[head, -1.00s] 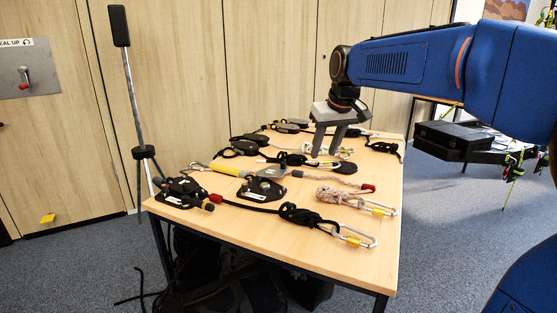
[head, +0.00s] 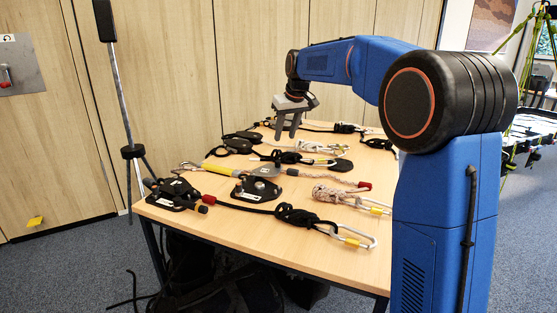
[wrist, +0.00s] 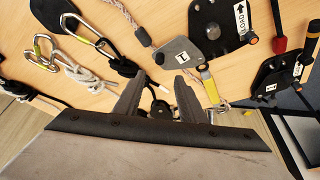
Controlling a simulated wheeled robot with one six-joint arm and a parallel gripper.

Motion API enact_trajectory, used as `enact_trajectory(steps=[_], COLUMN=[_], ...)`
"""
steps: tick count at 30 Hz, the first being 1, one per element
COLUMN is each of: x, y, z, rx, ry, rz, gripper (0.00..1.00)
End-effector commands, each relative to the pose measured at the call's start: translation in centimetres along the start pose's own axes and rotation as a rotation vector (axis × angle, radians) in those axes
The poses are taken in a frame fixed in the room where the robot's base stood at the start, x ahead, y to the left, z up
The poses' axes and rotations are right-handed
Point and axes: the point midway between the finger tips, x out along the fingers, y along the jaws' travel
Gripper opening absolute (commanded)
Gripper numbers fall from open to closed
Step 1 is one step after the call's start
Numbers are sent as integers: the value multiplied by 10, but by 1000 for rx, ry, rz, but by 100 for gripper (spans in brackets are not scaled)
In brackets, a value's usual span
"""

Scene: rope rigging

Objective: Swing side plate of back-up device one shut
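A grey plate marked 1 (wrist: 180,52), which looks like back-up device one, lies flat on the table between a pale rope and a yellow sleeve (wrist: 210,87). In the head view the grey plate (head: 265,170) shows beside the yellow sleeve (head: 222,168). I cannot tell how far its side plate stands open. My gripper (head: 287,138) is above the table, behind the grey plate in the head view. In the wrist view my gripper's fingers (wrist: 160,80) point down, apart and empty, with the plate just beyond the right fingertip. A black knotted rope partly shows between and beside the fingers.
Black descenders lie nearby, one marked LOAD (wrist: 217,25) and one at the table's left corner (head: 177,194). Knotted ropes with carabiners (head: 355,237) lie at the front right. A tripod pole (head: 117,100) stands left of the table (head: 325,268).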

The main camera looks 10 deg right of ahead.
Motion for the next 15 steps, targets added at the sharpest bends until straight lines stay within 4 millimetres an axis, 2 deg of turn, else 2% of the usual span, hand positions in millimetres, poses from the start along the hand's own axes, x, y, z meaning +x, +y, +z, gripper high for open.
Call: enact_trajectory(steps=[3,15], x=[23,93], y=[0,0], z=[1,0], rx=[0,0], ry=[-3,-2], rz=[-1,0], gripper=[37,37])
